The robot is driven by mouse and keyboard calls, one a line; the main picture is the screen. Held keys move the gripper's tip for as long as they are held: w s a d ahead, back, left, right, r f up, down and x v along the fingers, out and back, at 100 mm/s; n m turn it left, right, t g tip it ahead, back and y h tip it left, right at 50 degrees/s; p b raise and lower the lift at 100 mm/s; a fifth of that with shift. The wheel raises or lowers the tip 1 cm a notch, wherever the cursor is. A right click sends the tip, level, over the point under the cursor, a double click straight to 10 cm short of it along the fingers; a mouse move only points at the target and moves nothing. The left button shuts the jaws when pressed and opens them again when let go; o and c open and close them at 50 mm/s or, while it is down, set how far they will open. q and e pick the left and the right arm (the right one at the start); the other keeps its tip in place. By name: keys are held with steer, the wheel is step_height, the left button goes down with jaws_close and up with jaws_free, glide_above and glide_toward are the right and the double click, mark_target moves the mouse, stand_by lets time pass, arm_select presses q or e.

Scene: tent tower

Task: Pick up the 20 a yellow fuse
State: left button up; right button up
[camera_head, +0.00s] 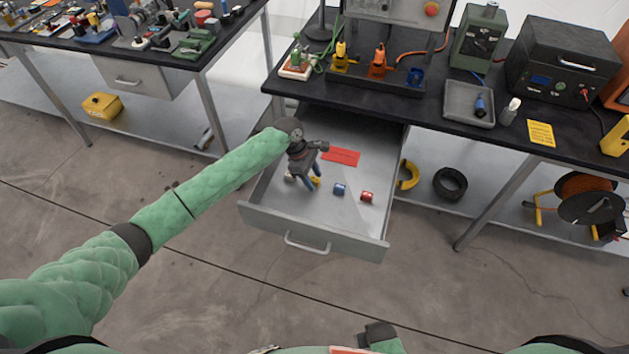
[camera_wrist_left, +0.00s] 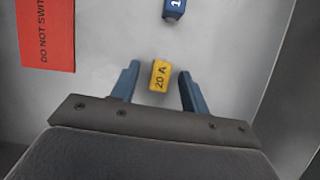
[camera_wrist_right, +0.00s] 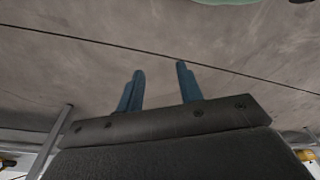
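The yellow fuse marked "20 A" (camera_wrist_left: 159,75) lies on the floor of the open drawer. In the left wrist view it sits between the two blue fingers of my left gripper (camera_wrist_left: 160,90), with a gap on each side. In the head view my left gripper (camera_head: 311,184) reaches down into the drawer, and only a bit of the yellow fuse (camera_head: 316,180) shows beside the fingers. My right gripper (camera_wrist_right: 159,85) is open and empty, with bare concrete floor behind it in the right wrist view.
The drawer (camera_head: 365,240) also holds a blue fuse (camera_head: 340,189), a red fuse (camera_head: 367,197) and a red "DO NOT SWITCH" card (camera_head: 341,156). A white piece lies left of the gripper. The drawer walls rise around them, below the black workbench (camera_head: 420,110).

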arm_select(q)
jaws_close()
steer(key=shift+r, duration=0.15)
